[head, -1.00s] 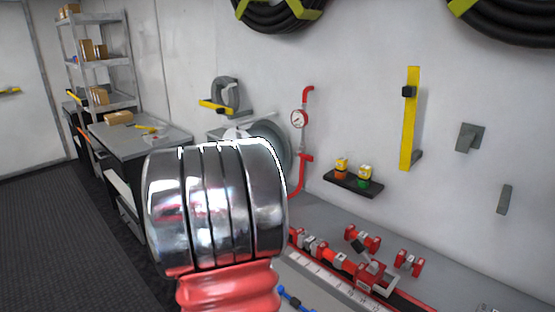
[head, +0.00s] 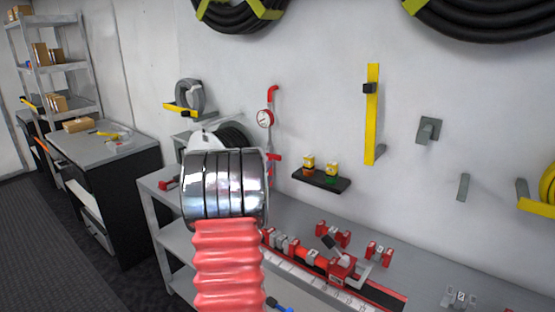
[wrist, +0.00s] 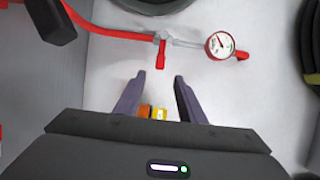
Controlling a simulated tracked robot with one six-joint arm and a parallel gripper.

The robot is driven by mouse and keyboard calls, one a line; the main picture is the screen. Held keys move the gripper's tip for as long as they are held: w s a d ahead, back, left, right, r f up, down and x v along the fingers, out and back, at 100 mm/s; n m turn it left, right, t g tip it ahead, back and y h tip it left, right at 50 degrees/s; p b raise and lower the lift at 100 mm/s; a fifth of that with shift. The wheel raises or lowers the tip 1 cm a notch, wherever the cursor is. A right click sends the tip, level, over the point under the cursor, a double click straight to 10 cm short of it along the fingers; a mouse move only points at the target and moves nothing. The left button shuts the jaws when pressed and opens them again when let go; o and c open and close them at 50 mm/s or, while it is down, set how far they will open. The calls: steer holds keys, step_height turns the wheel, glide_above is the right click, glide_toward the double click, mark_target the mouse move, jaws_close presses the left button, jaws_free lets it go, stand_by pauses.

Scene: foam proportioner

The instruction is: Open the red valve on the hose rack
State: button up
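The red valve handle (wrist: 161,55) is in the upper middle of the wrist view, sticking out square to its pipe. It also shows in the head view as a small red piece (head: 275,157) low on the red wall pipe, partly behind my arm. A pressure gauge (head: 265,118) sits on the same pipe, and shows right of the handle in the wrist view (wrist: 219,44). My gripper (wrist: 155,79) is open, its two dark fingers apart with nothing between them. The handle lies just beyond the fingertips, apart from them. My gripper cannot be seen in the head view.
A small black shelf (head: 321,181) with two yellow-capped bottles is on the wall right of the pipe. A bench (head: 402,274) with red fittings stands below. A yellow bar (head: 372,120) is mounted farther right. Black hose coils (head: 490,18) hang above.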

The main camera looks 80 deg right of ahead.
mark_target(277, 159)
steer(key=shift+s+d, duration=0.1)
steer(key=shift+d, duration=6.75)
jaws_close()
steer(key=shift+f, duration=0.1)
